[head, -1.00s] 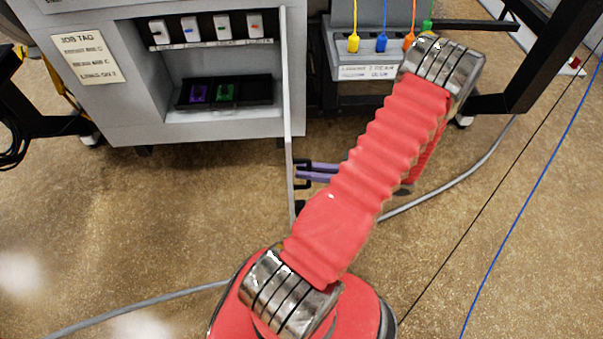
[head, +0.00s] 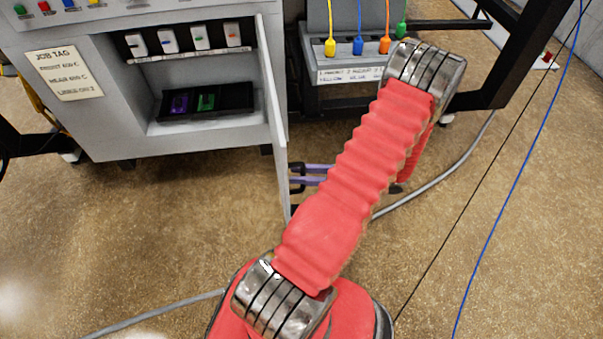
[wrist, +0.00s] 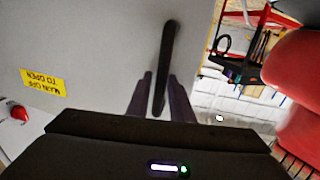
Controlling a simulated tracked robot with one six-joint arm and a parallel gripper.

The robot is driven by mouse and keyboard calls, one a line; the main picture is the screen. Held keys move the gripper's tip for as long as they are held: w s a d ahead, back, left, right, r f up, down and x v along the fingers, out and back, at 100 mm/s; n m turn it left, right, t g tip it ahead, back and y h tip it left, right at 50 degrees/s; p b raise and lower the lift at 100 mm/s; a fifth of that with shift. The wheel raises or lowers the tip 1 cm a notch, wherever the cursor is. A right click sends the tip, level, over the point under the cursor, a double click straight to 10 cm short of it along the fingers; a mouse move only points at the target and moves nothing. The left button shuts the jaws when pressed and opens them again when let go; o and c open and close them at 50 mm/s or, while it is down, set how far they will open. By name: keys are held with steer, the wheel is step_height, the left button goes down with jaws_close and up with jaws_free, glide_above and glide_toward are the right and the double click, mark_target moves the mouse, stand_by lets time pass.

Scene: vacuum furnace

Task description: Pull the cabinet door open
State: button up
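The grey cabinet door (head: 275,120) stands swung out from the cabinet (head: 100,130), nearly edge-on in the head view, with the interior exposed. Its black handle (wrist: 168,50) is on the face toward my gripper; it also shows in the head view (head: 297,168). My gripper (wrist: 160,92) has its two purple fingers on either side of the handle bar, with narrow gaps showing, so it looks open around the bar. In the head view the fingers (head: 318,174) reach the handle from the right, partly hidden behind my red arm.
Inside the cabinet are a row of labelled modules (head: 185,40) and a black tray (head: 205,103). A stand with coloured plugs (head: 345,70) is behind the door. A grey cable (head: 440,185) crosses the floor. Floor left of the door is clear.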

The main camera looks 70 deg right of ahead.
steer(key=v, duration=1.4)
stand_by(0.7)
